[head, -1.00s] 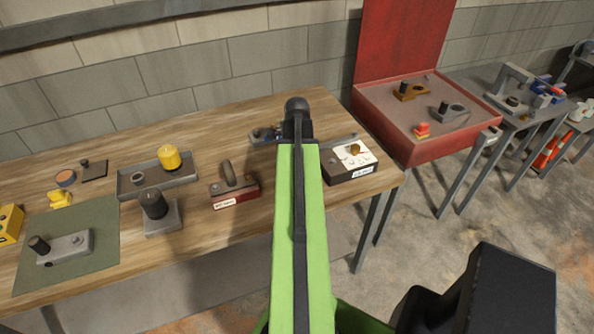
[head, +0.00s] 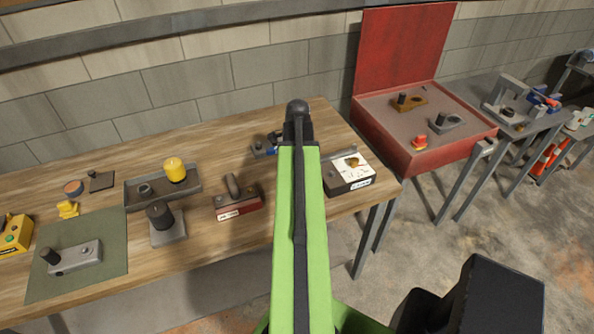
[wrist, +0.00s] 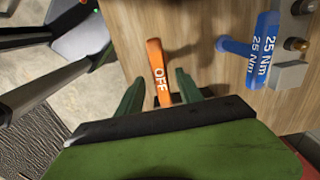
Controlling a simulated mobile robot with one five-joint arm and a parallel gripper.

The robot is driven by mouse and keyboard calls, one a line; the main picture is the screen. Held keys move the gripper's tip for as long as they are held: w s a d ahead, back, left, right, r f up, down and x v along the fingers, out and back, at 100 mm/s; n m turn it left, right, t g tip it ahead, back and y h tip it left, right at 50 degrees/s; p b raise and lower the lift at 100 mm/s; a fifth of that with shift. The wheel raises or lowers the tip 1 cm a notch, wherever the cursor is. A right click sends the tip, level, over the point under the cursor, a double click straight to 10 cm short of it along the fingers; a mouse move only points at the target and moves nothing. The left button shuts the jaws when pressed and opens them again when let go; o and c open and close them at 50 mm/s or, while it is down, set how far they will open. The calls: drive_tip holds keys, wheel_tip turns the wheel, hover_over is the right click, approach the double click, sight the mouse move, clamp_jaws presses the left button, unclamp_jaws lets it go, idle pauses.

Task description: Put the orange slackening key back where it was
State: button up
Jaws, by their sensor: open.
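The orange key (wrist: 157,66), marked OFF, shows in the wrist view against the wooden bench top. My gripper (wrist: 160,76) is open, with one green finger on each side of the key. Gaps show between the key and both fingers. The key's lower end is hidden by the gripper body. In the head view my green arm reaches over the bench and hides the key and my fingers. Whether the key touches the bench I cannot tell.
A blue 25 Nm tool (wrist: 243,47) lies right of the key in the wrist view. On the bench (head: 95,150) stand a red-fronted block (head: 238,206), a white-topped box (head: 349,171) and a grey tray (head: 150,200). An open red case (head: 425,150) stands right.

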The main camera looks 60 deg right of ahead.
wheel_tip(320, 180, up, 7)
drive_tip(key=p, duration=0.4)
drive_tip(key=shift+f+p, duration=0.2)
drive_tip(key=shift+p, duration=0.2)
drive_tip(key=shift+f, duration=0.1)
